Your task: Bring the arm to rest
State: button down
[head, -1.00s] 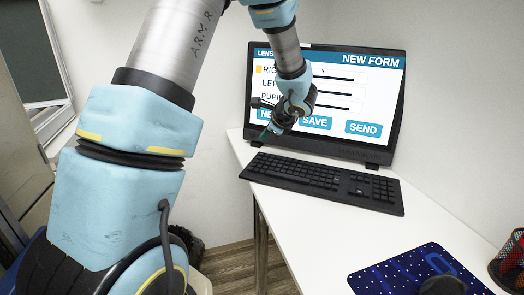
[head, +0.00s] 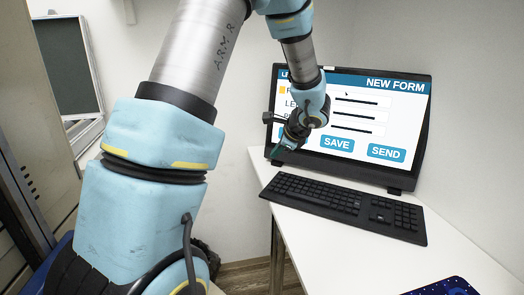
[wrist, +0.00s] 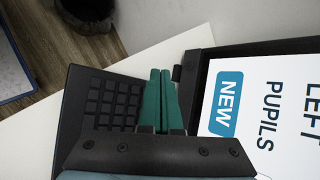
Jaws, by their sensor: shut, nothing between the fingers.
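My arm reaches up from the lower left of the head view and bends down in front of the monitor. My gripper (head: 277,149) is in front of the monitor's lower left, above the keyboard's left end. In the wrist view its two green fingers (wrist: 160,98) lie side by side, shut, with nothing between them. The monitor (head: 384,147) shows a form headed NEW FORM with SAVE and SEND buttons. My arm hides part of the screen's left side. In the wrist view the NEW button (wrist: 226,104) is right of the fingers.
A black keyboard (head: 340,205) lies on the white desk (head: 452,250) before the monitor. A blue dotted mouse mat (head: 440,287) shows at the bottom edge. A dark board (head: 68,66) hangs at the left. The desk right of the keyboard is clear.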

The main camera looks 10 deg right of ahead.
jog(key=s+a+r+n+g+h+p, duration=0.1)
jog(key=s+a+r+n+g+p, duration=0.2)
jog(key=s+a+n, duration=0.6)
jog(key=s+a+r+n+g+h+p, duration=0.2)
jog(key=s+a+r+n+g+p, duration=0.1)
jog(key=s+a+n, duration=0.6)
jog(key=shift+s+a+r+n+h, duration=0.15)
jog(key=shift+s+r+n+h, duration=0.25)
jog(key=shift+s+n, duration=0.7)
